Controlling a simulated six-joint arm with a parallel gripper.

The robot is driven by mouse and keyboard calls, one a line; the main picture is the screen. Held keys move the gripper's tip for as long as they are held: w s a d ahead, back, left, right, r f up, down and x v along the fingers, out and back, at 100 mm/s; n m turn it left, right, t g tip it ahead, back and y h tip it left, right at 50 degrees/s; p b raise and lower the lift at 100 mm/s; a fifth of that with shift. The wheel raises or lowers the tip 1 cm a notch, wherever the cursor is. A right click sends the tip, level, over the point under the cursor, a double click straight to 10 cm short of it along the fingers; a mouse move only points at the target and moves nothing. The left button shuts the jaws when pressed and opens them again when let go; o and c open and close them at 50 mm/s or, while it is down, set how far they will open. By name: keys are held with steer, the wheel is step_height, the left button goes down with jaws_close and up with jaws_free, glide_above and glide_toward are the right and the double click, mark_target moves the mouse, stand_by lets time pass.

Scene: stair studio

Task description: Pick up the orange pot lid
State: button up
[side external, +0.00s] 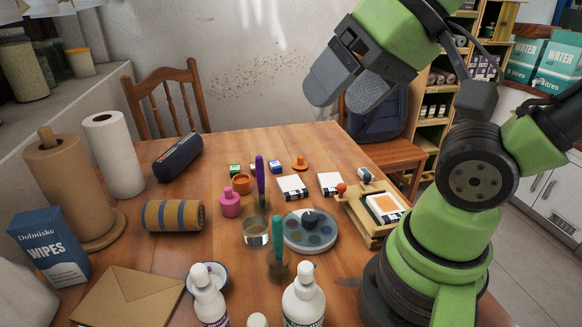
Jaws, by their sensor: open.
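The orange pot lid (300,164), a small disc with a raised knob, lies on the wooden table (345,150) towards its far side. A small open orange pot (241,185) stands to its left and nearer the camera. My gripper (342,90) is up in the air above the table's far right part, in the picture above and right of the lid. It is open, with nothing seen between its dark fingers, and is well apart from the lid.
White cards (292,187), a pink bottle (230,203), a glass with a purple brush (260,180) and a round palette (309,237) stand near the lid. A wooden box (368,222) is at right, white bottles (303,300) in front. The table behind the lid is clear.

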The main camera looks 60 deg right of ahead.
steer(key=w+d+h, duration=0.1)
steer(key=w+d, duration=0.4)
steer(key=w, duration=0.4)
steer(key=g+h, duration=0.3)
glide_above(301, 157)
steer(key=s, duration=0.2)
steer(key=shift+m, duration=0.3)
steer(key=f, duration=2.5)
steer(key=shift+s+a, duration=0.1)
steer(key=shift+a, duration=0.15)
steer(key=shift+a+x, duration=0.15)
steer(key=shift+x, duration=1.45)
steer(key=shift+a+x, duration=0.15)
steer(key=shift+x, duration=1.4)
steer(key=c, duration=0.9)
